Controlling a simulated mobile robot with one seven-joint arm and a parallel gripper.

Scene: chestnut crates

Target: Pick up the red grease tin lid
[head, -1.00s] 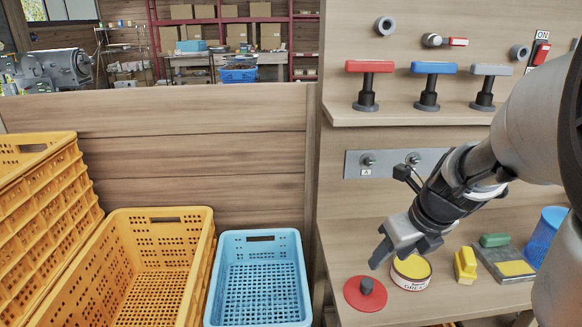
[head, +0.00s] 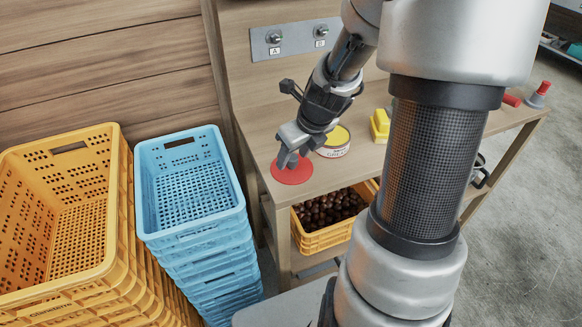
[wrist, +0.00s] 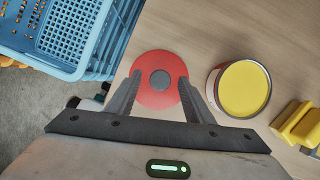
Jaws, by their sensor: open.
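The red grease tin lid (head: 293,170) lies flat on the wooden bench near its front left corner. In the wrist view the lid (wrist: 160,62) is a red disc with a dark grey round knob in its middle. My gripper (head: 291,162) is above the lid, pointing down, and hides part of it in the head view. In the wrist view its two fingers (wrist: 158,92) are apart and empty, with the knob between and beyond their tips. The grease tin (head: 334,142), with yellow contents, stands open just right of the lid.
A blue crate stack (head: 228,224) and yellow crates (head: 122,235) stand left of the bench. A yellow block (head: 380,124) sits right of the tin. A yellow crate of chestnuts (head: 318,240) is under the bench top (head: 262,108).

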